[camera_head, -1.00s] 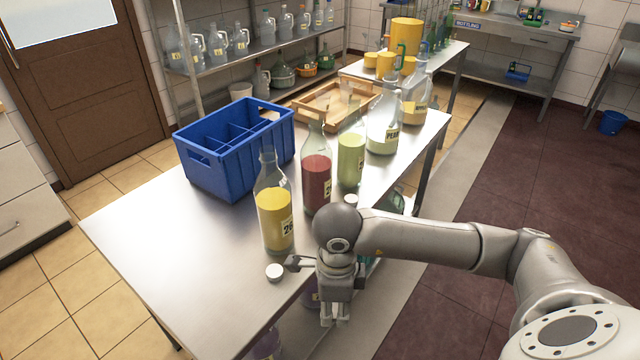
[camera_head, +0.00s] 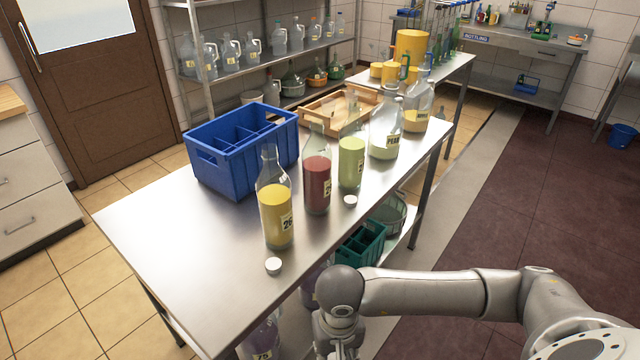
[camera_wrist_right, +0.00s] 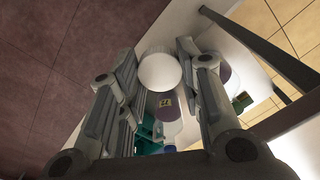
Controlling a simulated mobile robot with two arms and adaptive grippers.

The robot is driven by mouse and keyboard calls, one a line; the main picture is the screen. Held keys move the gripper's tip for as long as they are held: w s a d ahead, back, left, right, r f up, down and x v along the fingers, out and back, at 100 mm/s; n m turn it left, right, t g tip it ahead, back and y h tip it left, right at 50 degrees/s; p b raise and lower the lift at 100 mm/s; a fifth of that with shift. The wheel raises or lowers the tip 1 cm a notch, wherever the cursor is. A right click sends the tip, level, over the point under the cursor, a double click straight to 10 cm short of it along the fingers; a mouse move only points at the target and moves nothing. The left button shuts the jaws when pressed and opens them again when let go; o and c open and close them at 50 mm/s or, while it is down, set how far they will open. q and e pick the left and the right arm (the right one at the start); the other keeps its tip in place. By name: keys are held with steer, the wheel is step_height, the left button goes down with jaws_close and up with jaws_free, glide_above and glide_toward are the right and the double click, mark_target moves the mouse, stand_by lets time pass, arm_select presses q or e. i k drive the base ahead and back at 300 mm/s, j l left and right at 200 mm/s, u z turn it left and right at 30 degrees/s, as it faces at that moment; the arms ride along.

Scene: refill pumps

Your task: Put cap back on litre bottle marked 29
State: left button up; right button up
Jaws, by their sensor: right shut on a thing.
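In the right wrist view my right gripper (camera_wrist_right: 158,56) is shut on a round white cap (camera_wrist_right: 160,72). The head view shows only the upper part of that gripper, low beside the table's front edge. On the table stand open-topped bottles: a yellow one (camera_head: 275,215) whose label seems to read 26, a red one (camera_head: 317,185) and a green one (camera_head: 351,162). I cannot read the red and green labels fully; no 29 is clear. A purple-filled bottle (camera_head: 262,338), its label seemingly 75, stands low under the table edge. My left gripper is out of view.
Two white caps lie on the steel table, one by the yellow bottle (camera_head: 273,266), one by the green bottle (camera_head: 350,200). A blue divided crate (camera_head: 215,178) and wooden tray (camera_head: 312,118) stand behind. A teal crate (camera_head: 362,246) is below. The table's left front is clear.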

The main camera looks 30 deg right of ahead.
mark_target(317, 155)
steer(key=l+u, duration=0.3)
steer(key=u, duration=0.15)
steer(key=l+u, duration=0.3)
steer(key=u, duration=0.15)
steer(key=l+u, duration=0.3)
steer(key=u, duration=0.15)
steer(key=k+l+u, duration=0.15)
steer(key=l, duration=0.25)
steer(key=k+l+u, duration=0.15)
steer(key=l, duration=0.3)
steer(key=k+l+u, duration=0.1)
steer(key=l, duration=0.3)
steer(key=k+l+u, duration=0.15)
steer(key=l, duration=0.2)
steer(key=k+l, duration=0.2)
steer(key=l, duration=0.2)
steer(key=k+l, duration=0.2)
steer(key=l, duration=0.15)
steer(key=k+l, duration=0.2)
steer(key=l, duration=0.2)
steer(key=k+l, duration=0.2)
steer(key=l, duration=0.15)
